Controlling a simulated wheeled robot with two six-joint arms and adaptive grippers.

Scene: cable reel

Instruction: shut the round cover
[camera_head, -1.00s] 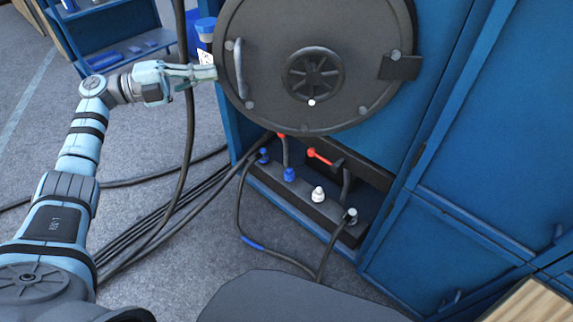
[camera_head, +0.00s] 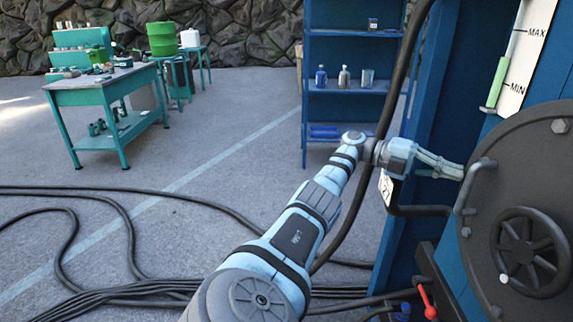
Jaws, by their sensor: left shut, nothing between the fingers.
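The round cover (camera_head: 495,195) is a dark grey disc at the right edge, partly cut off by the frame. It lies against the blue cabinet and shows no clear gap. It carries a curved bar handle (camera_head: 469,187) near its left rim and a spoked handwheel (camera_head: 528,252). My left gripper (camera_head: 460,172) is shut and empty, with its fingertips at the cover's left rim close to the handle's upper end. I cannot tell whether they touch it. My right gripper is out of view.
A level gauge (camera_head: 510,65) marked MAX and MIN stands above the cover. A red lever (camera_head: 426,301) is below it. A blue shelf (camera_head: 350,88) with bottles and a teal workbench (camera_head: 107,98) stand behind. Black cables (camera_head: 110,285) lie on the floor at left; open floor surrounds them.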

